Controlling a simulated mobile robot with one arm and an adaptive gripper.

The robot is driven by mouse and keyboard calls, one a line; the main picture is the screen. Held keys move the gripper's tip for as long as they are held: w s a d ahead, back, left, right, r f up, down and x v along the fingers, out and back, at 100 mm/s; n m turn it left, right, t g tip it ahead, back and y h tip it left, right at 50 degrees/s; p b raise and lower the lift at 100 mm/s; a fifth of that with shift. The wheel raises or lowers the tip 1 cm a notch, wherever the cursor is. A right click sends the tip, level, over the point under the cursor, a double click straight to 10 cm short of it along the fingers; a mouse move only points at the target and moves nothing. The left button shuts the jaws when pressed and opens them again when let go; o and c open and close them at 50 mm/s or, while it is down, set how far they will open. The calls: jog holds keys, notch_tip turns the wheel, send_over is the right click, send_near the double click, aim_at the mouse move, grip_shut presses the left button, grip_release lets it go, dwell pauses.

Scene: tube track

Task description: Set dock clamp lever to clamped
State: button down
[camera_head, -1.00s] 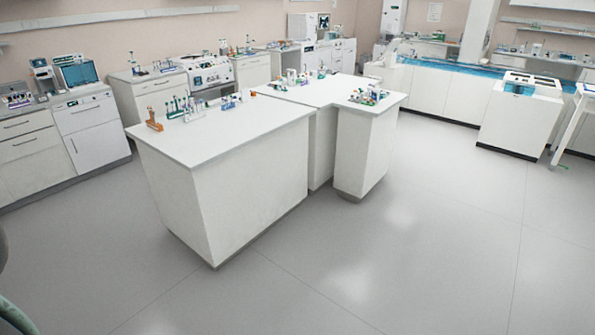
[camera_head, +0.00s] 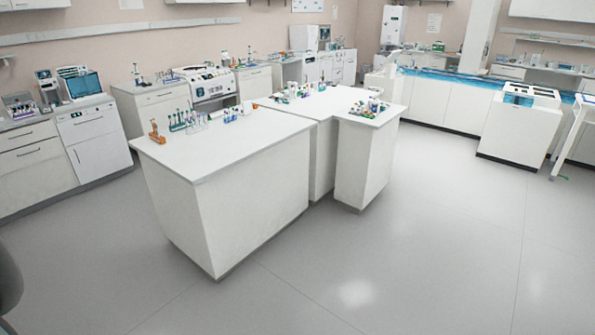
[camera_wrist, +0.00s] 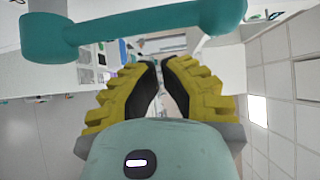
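I cannot make out a dock clamp lever in either view; the devices are too small and far off to tell. My gripper (camera_wrist: 161,68) shows in the wrist view, with two yellow stepped fingers and dark inner pads. A narrow gap with background shows between the fingers, and nothing is held there. The gripper is in the air, apart from any bench. In the head view the gripper is not in view.
A white island bench (camera_head: 225,155) with tube racks (camera_head: 190,120) and small bottles stands ahead. A white analyser (camera_head: 207,84) is on the back counter. A white machine (camera_head: 520,125) stands at right, near a blue-topped track (camera_head: 455,76). Grey floor (camera_head: 400,260) is clear in front.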

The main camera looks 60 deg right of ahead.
jog(key=shift+s+a+p, duration=0.3)
jog(key=shift+s+p, duration=0.15)
jog(key=shift+s, duration=0.5)
jog(key=shift+s+a+p, duration=0.3)
jog(key=shift+s+p, duration=0.15)
jog(key=shift+s, duration=0.5)
jog(key=shift+s+f+b, duration=0.1)
jog(key=shift+f+b, duration=0.1)
jog(key=shift+b, duration=0.75)
jog(key=s+f+n+g+y+b, duration=0.1)
jog(key=n+y+b, duration=0.6)
jog(key=b, duration=1.9)
jog(key=s+f+n+g+y+b, duration=0.1)
jog(key=s+n+g+y+b, duration=0.3)
jog(key=b, duration=2.3)
jog(key=s+n+y, duration=0.1)
jog(key=n+y, duration=0.3)
jog(key=n, duration=0.6)
jog(key=shift+a+f+g, duration=0.2)
jog(key=shift+f+g, duration=0.1)
jog(key=shift+s+a+f+b, duration=0.15)
jog(key=shift+f+b, duration=0.15)
jog(key=shift+b, duration=1.35)
